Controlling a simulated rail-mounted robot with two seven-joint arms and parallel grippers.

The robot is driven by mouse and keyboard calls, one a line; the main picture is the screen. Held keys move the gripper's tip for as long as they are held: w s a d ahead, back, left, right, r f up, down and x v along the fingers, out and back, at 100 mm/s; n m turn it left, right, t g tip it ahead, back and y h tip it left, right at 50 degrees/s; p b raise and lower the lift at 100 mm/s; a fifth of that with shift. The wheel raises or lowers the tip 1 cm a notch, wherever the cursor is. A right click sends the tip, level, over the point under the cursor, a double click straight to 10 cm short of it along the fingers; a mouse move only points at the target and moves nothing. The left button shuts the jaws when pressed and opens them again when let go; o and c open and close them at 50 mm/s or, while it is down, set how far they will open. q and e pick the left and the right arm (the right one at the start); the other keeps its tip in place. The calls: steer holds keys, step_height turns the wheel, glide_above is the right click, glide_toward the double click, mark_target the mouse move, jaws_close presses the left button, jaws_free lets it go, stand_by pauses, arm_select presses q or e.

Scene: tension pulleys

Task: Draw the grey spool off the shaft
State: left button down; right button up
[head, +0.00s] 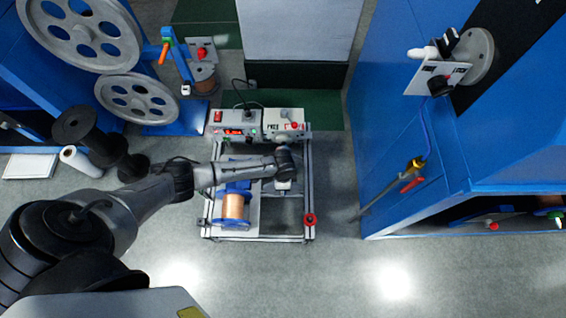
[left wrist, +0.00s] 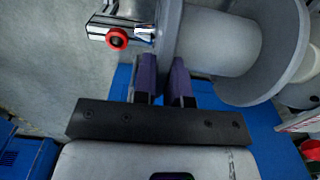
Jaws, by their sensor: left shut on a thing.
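The grey spool (left wrist: 222,42) lies across the top of the left wrist view, with a pale barrel between two grey flanges. My left gripper (left wrist: 164,68) has its purple fingers on either side of the spool's near flange and is shut on its edge. In the head view my left gripper (head: 284,182) is over the right half of the framed bench. My wrist largely covers the spool there. I cannot make out the shaft, nor whether the spool still sits on it. My right gripper is in neither view.
A copper-wound spool with blue flanges (head: 236,207) stands left of my gripper. A red knob (head: 309,219) is on the frame's right rail. Control boxes (head: 234,126) stand behind. A blue cabinet (head: 390,110) is at right, with clear floor between.

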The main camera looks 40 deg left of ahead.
arm_select(q)
steer(key=shift+s+d+r+p, duration=0.1)
steer(key=shift+s+d+p, duration=0.85)
steer(key=shift+p, duration=0.2)
steer(key=shift+s+d, duration=0.1)
steer(key=shift+s, duration=0.2)
steer(key=shift+p, duration=0.45)
steer(key=shift+s+d, duration=0.1)
steer(key=shift+d, duration=0.05)
steer(key=shift+s+d+p, duration=1.05)
steer(key=shift+s+p, duration=0.15)
steer(key=shift+p, duration=0.05)
